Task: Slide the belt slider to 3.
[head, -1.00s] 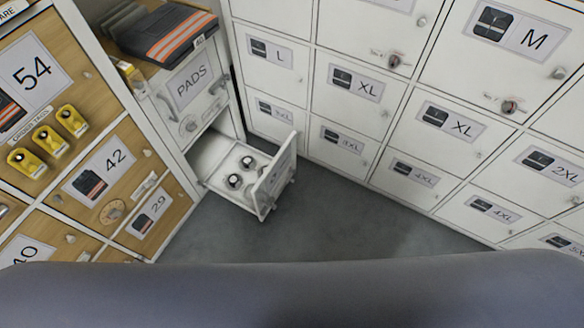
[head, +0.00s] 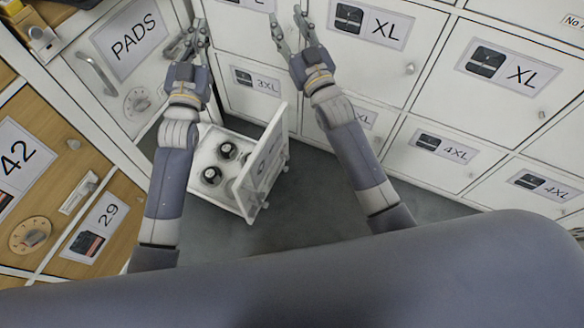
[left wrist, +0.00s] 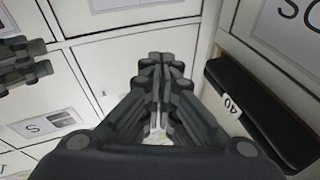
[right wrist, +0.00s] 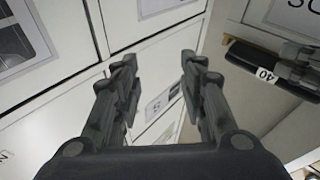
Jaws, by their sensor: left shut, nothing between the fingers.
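No part marked as a belt slider with a readable 3 shows. A small pale plate with a knob (head: 78,192), on the wooden locker front by the 29 label, may be a slider; its scale is too small to read. My left gripper (head: 186,38) is raised in front of the PADS cabinet, right of its label; its fingers are together and empty in the left wrist view (left wrist: 160,62). My right gripper (head: 286,22) is raised before the white lockers, fingers apart and empty in the right wrist view (right wrist: 157,62). Both are well away from the plate.
A white drawer (head: 240,195) stands open between my arms, holding round dark items (head: 227,150). The PADS cabinet has a handle (head: 95,72) and a dial (head: 137,103). A black item labelled 40 (left wrist: 262,120) lies at the right in the left wrist view.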

